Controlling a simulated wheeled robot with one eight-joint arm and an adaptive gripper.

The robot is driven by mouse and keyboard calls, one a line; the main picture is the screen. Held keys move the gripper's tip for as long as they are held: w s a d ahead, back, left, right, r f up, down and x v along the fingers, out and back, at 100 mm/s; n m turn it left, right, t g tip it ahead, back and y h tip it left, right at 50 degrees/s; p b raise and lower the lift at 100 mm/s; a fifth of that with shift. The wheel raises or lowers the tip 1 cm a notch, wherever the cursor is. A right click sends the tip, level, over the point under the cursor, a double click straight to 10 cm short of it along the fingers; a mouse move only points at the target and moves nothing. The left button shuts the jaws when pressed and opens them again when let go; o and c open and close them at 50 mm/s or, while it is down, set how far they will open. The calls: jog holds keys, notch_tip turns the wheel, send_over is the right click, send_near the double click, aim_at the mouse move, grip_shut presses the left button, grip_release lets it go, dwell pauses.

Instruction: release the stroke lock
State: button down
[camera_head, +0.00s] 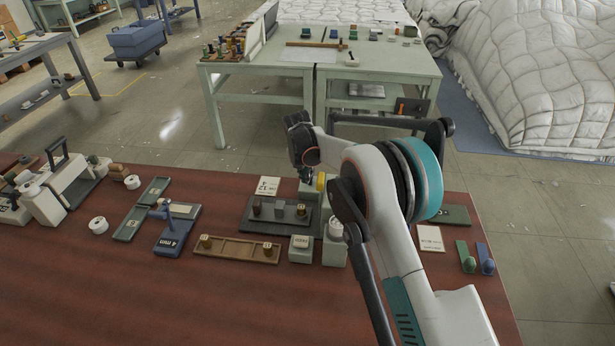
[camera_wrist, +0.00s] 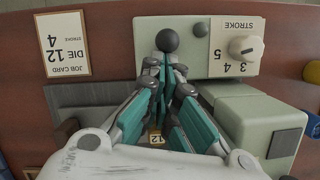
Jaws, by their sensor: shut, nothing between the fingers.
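The pale green press housing (camera_wrist: 200,28) carries a white STROKE plate (camera_wrist: 222,40) with the numbers 3, 4 and 5 and a cream knob (camera_wrist: 246,47).
A second green block (camera_wrist: 258,115) stands close at the right in the wrist view. A dark tray (camera_head: 262,229), a wooden rack (camera_head: 236,252) and a blue stand (camera_head: 172,238) lie left. The table's front is clear.

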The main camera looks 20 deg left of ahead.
jog(key=shift+w+a+r, duration=0.2)
jog(key=shift+w, duration=0.5)
jog(key=shift+r, duration=0.1)
jog(key=shift+w+r, duration=0.15)
jog(key=shift+w, duration=0.05)
jog(key=v, duration=1.2)
jog(key=shift+s, duration=0.2)
